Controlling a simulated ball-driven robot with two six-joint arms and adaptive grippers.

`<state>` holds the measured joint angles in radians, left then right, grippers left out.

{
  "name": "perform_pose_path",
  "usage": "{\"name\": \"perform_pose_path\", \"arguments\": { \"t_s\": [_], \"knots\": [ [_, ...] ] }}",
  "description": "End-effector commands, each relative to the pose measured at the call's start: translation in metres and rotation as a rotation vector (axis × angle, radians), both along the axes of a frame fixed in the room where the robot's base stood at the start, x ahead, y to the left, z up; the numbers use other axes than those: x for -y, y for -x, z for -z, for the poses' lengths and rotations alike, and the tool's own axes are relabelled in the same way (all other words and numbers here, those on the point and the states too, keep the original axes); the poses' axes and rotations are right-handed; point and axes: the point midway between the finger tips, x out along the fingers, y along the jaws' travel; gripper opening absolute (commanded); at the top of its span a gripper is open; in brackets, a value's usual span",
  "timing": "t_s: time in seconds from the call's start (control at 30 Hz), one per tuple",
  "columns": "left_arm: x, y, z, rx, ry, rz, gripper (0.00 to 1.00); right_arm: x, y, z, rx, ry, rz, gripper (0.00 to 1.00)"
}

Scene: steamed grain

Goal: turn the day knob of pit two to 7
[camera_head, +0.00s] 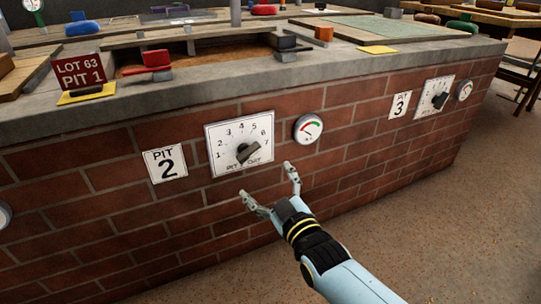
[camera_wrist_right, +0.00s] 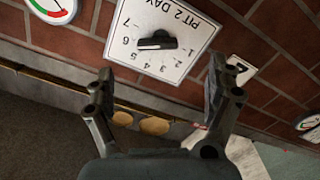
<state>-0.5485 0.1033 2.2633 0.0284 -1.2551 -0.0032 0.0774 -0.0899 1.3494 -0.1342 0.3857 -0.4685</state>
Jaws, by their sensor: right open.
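The day knob of pit two (camera_head: 243,152) is a black knob with a bar handle on a white dial plate (camera_head: 214,132) numbered 1 to 7. The plate is on the brick wall beside the PIT 2 sign (camera_head: 165,164). The bar tilts up to the right, on the 6 and 7 side; its exact mark is unclear. The knob also shows in the right wrist view (camera_wrist_right: 157,41), ahead of the fingers. My right gripper (camera_head: 266,181) is open and empty, below and right of the knob, apart from it. My left gripper is not in view.
A round gauge (camera_head: 308,128) is right of the dial plate. Pit three's sign (camera_head: 399,104) and dial (camera_head: 433,97) are farther right. The grey ledge (camera_head: 200,97) above holds a red PIT 1 sign (camera_head: 79,72). The floor in front of the wall is clear.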

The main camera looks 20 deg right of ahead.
Motion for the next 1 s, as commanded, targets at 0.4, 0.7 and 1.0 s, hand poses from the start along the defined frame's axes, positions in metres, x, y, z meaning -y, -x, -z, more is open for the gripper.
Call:
{"name": "perform_pose_path", "arguments": {
  "t_s": [0.4, 0.7, 1.0],
  "knots": [
    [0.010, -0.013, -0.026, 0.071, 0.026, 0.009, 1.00, -0.002, -0.066, -0.003, 0.015, -0.006, 0.001, 0.88],
    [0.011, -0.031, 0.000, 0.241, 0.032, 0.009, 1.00, -0.004, -0.107, -0.005, 0.016, -0.007, 0.002, 0.88],
    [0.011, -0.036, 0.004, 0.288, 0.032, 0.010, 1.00, -0.004, -0.115, -0.008, 0.016, -0.007, 0.002, 0.88]
  ]
}}
